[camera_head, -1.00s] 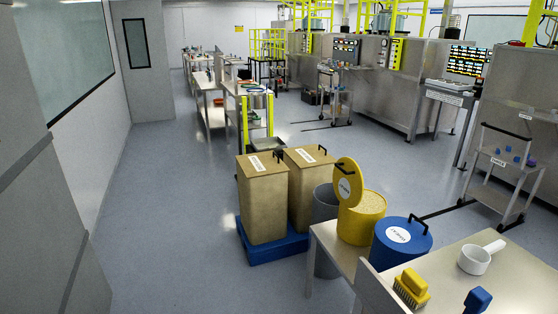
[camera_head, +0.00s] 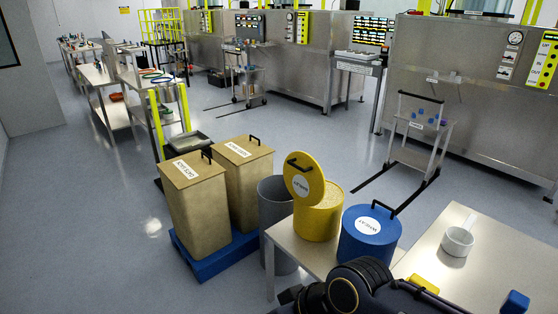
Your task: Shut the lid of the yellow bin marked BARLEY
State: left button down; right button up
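The yellow bin (camera_head: 318,222) stands at the back left corner of the steel table, with pale grain-like contents showing at its top. Its round yellow lid (camera_head: 304,172) is open, tilted up at the bin's left side. The lid has a black handle and a white label, which is small and tilted but appears to read BARLEY. A dark arm link of mine (camera_head: 345,292) with a gold-ringed joint shows at the bottom, in front of the bins and apart from the lid. No gripper fingers show.
A blue bin (camera_head: 368,240), lid shut, stands close to the right of the yellow bin. A grey bin (camera_head: 276,222) is to its left. Two tan bins (camera_head: 195,205) stand on a blue pallet (camera_head: 212,262). A white scoop (camera_head: 458,240) lies at right on the steel table (camera_head: 430,262).

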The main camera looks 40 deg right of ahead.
aim_at(305, 179)
jog(key=i+z, duration=0.95)
jog(key=i+l+z, duration=0.25)
jog(key=i, duration=0.15)
jog(key=i+z, duration=0.25)
jog(key=i, duration=0.2)
